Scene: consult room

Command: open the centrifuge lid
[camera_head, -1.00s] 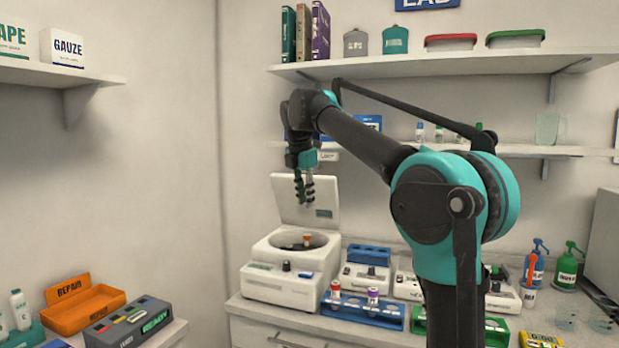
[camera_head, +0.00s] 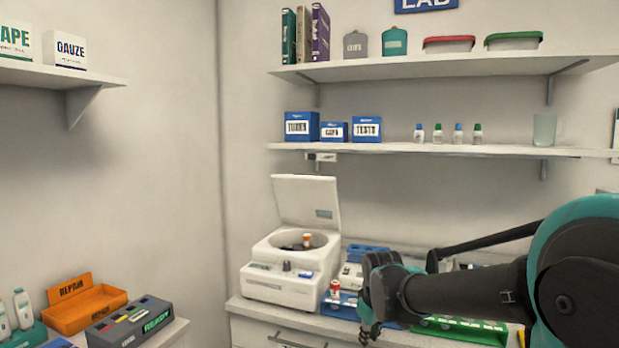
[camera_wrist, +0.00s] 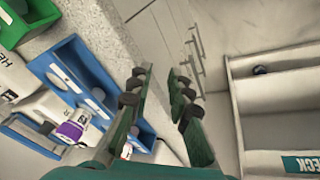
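The white centrifuge (camera_head: 285,285) stands on the counter, left of my arm in the head view. Its lid (camera_head: 306,203) is up, tilted back slightly past upright near the wall. The centrifuge is not clearly seen in the wrist view.
A green rack (camera_head: 460,328) is under my arm. An orange bin (camera_head: 90,305) and a grey box (camera_head: 135,325) stand at left. Shelves hang above the counter.

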